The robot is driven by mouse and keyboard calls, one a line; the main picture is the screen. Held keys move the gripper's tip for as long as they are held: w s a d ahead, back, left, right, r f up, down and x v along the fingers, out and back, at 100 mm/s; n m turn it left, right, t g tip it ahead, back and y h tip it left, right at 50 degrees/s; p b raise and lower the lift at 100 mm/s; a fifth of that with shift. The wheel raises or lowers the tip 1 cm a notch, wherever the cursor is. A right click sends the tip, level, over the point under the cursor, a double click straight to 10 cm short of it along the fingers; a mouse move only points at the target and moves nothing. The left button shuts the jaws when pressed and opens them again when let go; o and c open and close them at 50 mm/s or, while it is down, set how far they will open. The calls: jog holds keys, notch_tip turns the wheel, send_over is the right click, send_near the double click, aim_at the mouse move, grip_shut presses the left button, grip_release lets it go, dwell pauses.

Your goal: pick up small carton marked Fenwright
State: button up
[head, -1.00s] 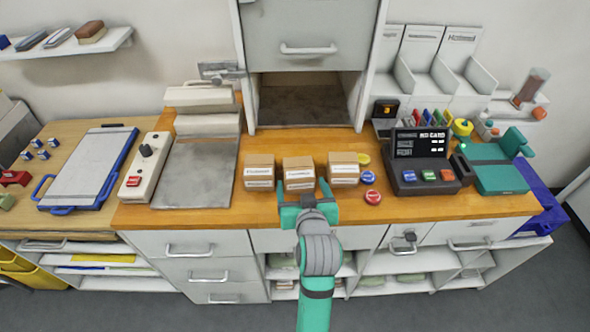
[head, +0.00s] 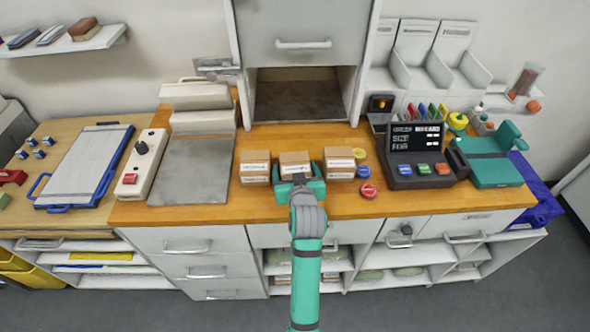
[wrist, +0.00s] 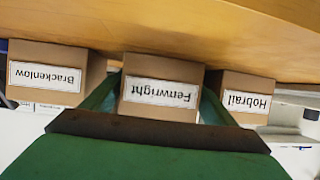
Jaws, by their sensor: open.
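The small carton marked Fenwright (wrist: 161,92) is a brown box with a white label, upside down in the wrist view. In the head view it is the middle carton (head: 295,160) of three on the wooden counter. My gripper (head: 298,184) is open, with one green finger on each side of the Fenwright carton. The fingers also show in the wrist view (wrist: 158,100). I cannot tell whether they touch it. The carton marked Brackenlow (wrist: 48,76) and the carton marked Hobrail (wrist: 243,101) stand on either side of it.
Gaps beside the middle carton are narrow. Red, blue and yellow round buttons (head: 368,191) lie right of the cartons. A dark display terminal (head: 420,168) stands further right. A grey plate (head: 192,170) lies left. An open cabinet bay (head: 298,100) is behind.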

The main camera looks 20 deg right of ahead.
jog(key=c, duration=1)
jog(key=shift+o, duration=0.2)
jog(key=shift+r, duration=0.15)
